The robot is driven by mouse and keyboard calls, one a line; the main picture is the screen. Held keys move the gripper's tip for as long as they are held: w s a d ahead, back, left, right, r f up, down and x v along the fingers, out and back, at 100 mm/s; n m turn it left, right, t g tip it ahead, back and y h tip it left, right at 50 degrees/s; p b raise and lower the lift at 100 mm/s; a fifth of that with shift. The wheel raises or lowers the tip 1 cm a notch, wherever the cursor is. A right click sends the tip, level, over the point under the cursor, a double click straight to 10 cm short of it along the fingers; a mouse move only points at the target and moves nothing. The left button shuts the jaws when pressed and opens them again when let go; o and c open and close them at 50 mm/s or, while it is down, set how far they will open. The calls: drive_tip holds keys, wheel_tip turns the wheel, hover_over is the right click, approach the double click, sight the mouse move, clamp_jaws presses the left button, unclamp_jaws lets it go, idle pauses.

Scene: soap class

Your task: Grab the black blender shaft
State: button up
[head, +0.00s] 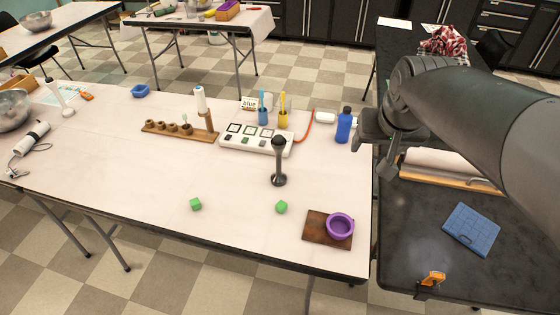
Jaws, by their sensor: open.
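The black blender shaft (279,162) stands upright on the white table, right of its middle, with its wider foot down. The arm reaches in from the right.
A blue bottle (344,125) stands close to my gripper. The white panel (256,139) with cups is behind the shaft. The left front tabletop is clear.

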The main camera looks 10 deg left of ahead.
drive_tip(key=w+a+f+n, duration=0.1)
drive_tip(key=w+a+f, duration=0.2)
drive_tip(key=w+a, duration=0.7)
drive_tip(key=n+g, duration=0.1)
drive_tip(key=n, duration=0.1)
approach(279, 138)
drive_tip(key=f, duration=0.1)
drive_tip(key=shift+y, duration=0.4)
drive_tip(key=x, duration=1)
drive_tip(key=shift+w+d, duration=0.2)
drive_tip(key=shift+d, duration=0.05)
drive_tip(key=shift+r, duration=0.1)
drive_tip(key=shift+c, duration=0.6)
clamp_jaws()
